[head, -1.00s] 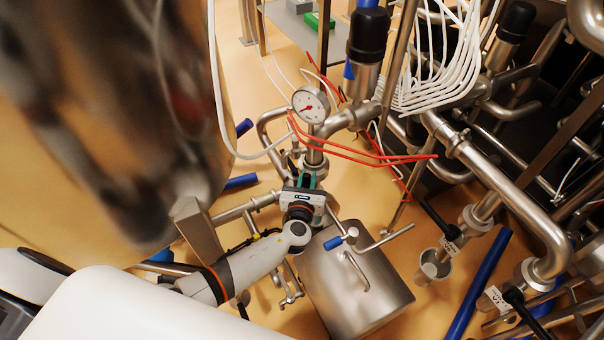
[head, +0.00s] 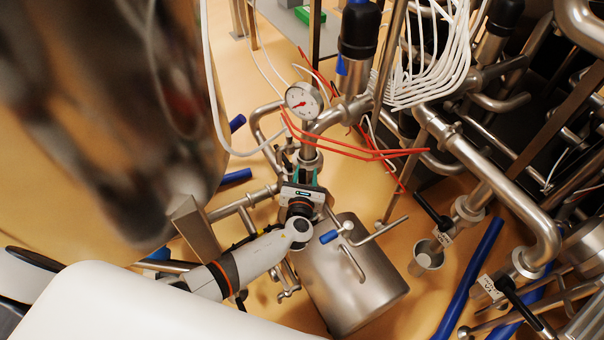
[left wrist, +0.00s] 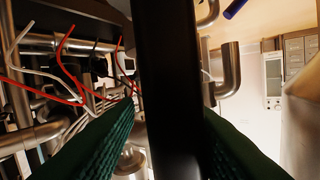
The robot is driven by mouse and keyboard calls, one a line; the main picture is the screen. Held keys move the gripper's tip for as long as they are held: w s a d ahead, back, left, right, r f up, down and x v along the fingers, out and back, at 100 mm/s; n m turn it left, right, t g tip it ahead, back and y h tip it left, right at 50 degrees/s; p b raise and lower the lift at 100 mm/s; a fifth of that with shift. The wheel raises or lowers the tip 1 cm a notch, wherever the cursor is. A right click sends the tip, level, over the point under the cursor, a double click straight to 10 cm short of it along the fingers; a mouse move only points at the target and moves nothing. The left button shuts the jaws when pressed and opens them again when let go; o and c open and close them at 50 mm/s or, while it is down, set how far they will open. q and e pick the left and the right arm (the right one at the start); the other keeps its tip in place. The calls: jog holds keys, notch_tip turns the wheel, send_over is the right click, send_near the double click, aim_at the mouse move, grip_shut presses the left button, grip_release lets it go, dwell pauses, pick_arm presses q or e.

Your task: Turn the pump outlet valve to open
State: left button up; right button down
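My left gripper (head: 307,174) is below a round pressure gauge (head: 304,101) in the head view, close to the vertical steel pipe under it. In the left wrist view its green ridged fingers (left wrist: 170,115) stand on both sides of a thick black bar (left wrist: 168,80). The bar looks like a valve handle and nearly fills the space between the fingertips; I cannot tell whether the fingers press on it. In the head view the valve at the gripper is mostly hidden by the gripper and wrist. My right gripper is not in view.
Red tubes (head: 365,152) cross right of the gauge pipe. A black-handled valve (head: 432,211) is farther right. A large steel vessel (head: 110,110) fills the left.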

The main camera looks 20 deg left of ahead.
pick_arm(q)
jog(key=shift+o, duration=1.1)
jog(key=shift+w+d+r, duration=0.15)
jog(key=shift+d, duration=0.45)
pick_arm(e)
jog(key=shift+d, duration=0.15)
pick_arm(q)
jog(key=shift+a, duration=0.2)
jog(key=p+v, duration=0.2)
jog(key=v, duration=1)
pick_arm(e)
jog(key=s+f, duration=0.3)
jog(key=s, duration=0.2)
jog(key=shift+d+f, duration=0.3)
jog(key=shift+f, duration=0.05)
pick_arm(q)
jog(key=shift+a, duration=0.15)
